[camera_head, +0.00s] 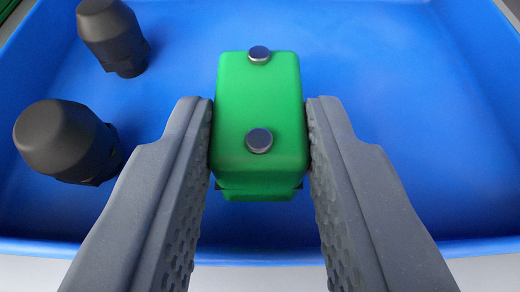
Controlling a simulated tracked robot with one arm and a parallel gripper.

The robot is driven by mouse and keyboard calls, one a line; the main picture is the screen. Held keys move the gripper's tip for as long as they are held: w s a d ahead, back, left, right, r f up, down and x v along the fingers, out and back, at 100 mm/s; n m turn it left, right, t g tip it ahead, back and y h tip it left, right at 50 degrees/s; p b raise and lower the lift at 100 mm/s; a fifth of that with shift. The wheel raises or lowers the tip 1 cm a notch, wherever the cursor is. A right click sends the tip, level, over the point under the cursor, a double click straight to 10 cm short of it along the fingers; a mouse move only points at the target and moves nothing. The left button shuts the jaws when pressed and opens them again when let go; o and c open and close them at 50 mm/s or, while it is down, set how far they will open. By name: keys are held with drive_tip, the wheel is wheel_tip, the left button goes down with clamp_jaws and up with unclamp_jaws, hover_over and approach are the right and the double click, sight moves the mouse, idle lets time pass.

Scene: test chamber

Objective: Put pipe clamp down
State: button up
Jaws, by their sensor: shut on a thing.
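The pipe clamp (260,100) is a green block with two round metal bolt heads on its top face. My gripper (260,130) is shut on it, with one grey textured finger against its left side and one against its right side. The clamp is over the floor of a blue tray (400,110). I cannot tell whether its underside touches the tray floor.
Two dark grey fittings lie in the left part of the tray, one at the upper left (112,38) and one lower (65,142). The tray floor right of the clamp is clear. The tray's near rim runs below the clamp.

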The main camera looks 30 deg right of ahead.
drive_tip(key=shift+f+b, duration=0.3)
drive_tip(key=shift+f, duration=0.25)
drive_tip(key=o, duration=1)
drive_tip(key=shift+r+p, duration=0.45)
drive_tip(key=shift+r, duration=0.15)
drive_tip(key=shift+s+r, duration=0.2)
drive_tip(key=shift+r, duration=0.05)
drive_tip(key=v, duration=1.1)
drive_tip(key=shift+s+a, duration=0.25)
drive_tip(key=shift+f, duration=0.1)
